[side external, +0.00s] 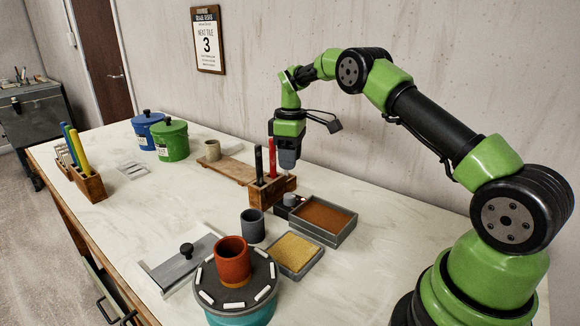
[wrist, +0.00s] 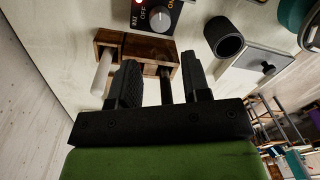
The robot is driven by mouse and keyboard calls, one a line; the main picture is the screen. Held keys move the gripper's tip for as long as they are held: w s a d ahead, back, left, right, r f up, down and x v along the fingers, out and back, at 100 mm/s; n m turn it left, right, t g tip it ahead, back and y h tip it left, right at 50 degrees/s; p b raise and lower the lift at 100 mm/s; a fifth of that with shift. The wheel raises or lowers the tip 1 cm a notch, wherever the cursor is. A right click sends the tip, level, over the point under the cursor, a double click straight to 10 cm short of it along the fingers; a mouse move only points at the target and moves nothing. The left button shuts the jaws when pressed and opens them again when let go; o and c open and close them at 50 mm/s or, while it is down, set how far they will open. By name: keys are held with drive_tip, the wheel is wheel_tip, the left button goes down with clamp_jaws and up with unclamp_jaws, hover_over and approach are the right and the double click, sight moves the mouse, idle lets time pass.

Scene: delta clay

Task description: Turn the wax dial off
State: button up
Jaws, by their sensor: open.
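The wax dial is a pale grey round knob (wrist: 160,20) on a dark box (wrist: 142,28) at the top of the wrist view. "OFF" is printed to the knob's left and orange "ON" lettering to its upper right. A small red light shows at the top edge. I cannot tell which way the knob points. In the side view the knob (side external: 290,198) shows small, partly behind a wooden holder (side external: 262,194). My gripper (side external: 287,158) is open and empty, above and behind that holder. In the wrist view its jaws (wrist: 162,66) are apart, short of the dial.
The wooden holder, with a black and a red upright tool (side external: 272,158), stands close by my gripper. A brown-filled tray (side external: 325,217), a yellow-filled tray (side external: 294,252) and a dark cup (side external: 252,225) surround the dial. A red-brown pot (side external: 233,262) stands on a turntable in front.

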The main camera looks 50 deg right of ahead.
sight(290, 196)
drive_tip(key=shift+o, duration=1.4)
drive_tip(key=m, duration=0.3)
drive_tip(key=shift+a+h, duration=0.3)
drive_tip(key=shift+a, duration=0.05)
drive_tip(key=f+m, duration=0.1)
drive_tip(key=f, duration=0.2)
drive_tip(key=f+m, duration=0.1)
drive_tip(key=f, duration=0.2)
drive_tip(key=f+m, duration=0.2)
drive_tip(key=f, duration=0.1)
drive_tip(key=shift+s+f+h, duration=0.2)
drive_tip(key=shift+f+h, duration=0.1)
drive_tip(key=shift+f, duration=0.1)
drive_tip(key=c, duration=0.9)
